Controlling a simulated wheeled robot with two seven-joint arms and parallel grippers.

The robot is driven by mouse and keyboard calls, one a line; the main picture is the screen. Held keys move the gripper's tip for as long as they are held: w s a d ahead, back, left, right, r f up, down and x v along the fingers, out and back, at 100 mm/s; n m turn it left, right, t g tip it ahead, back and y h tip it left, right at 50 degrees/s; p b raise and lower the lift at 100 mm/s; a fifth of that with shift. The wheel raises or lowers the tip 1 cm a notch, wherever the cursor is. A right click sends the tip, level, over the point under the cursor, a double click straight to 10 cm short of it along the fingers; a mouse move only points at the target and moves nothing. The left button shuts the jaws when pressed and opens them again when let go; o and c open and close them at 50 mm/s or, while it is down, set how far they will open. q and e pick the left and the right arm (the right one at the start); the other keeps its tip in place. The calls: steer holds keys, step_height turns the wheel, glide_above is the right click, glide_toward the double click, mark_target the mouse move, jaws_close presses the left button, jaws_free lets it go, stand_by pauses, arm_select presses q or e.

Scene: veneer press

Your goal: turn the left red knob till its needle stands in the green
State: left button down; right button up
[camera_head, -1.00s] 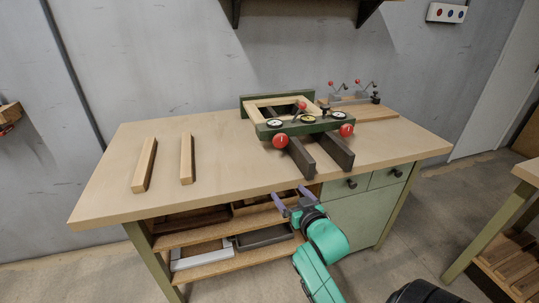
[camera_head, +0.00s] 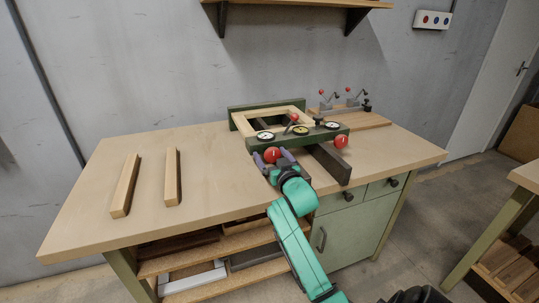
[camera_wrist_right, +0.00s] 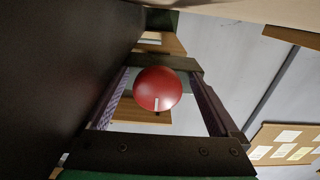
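The left red knob (camera_head: 272,155) is a round ball on the front of the green press frame (camera_head: 300,138). It also shows in the right wrist view (camera_wrist_right: 157,88), with a short white mark on its lower side. The left gauge (camera_head: 264,136) sits above it; its needle is too small to read. My right gripper (camera_head: 273,161) is at the knob, its purple fingers open on either side. In the wrist view gaps show between the knob and both fingers. My left gripper is not in view.
The right red knob (camera_head: 341,141) is on the same frame, with two dark rails (camera_head: 331,163) below. Two wooden strips (camera_head: 125,186) lie on the bench at left, with bare bench top (camera_head: 213,170) between them and the press. A jig with red-tipped levers (camera_head: 345,103) stands behind right.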

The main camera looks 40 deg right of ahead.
steer(key=shift+a+r, duration=0.15)
steer(key=shift+r, duration=0.1)
steer(key=shift+s+a+r, duration=0.1)
steer(key=shift+s+r, duration=0.1)
steer(key=shift+s, duration=0.05)
steer(key=shift+w+d+f, duration=0.2)
steer(key=shift+d+f, duration=0.05)
steer(key=shift+f, duration=0.1)
steer(key=c, duration=1.4)
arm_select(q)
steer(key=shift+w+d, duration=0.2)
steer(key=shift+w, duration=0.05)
arm_select(e)
steer(key=shift+o, duration=0.2)
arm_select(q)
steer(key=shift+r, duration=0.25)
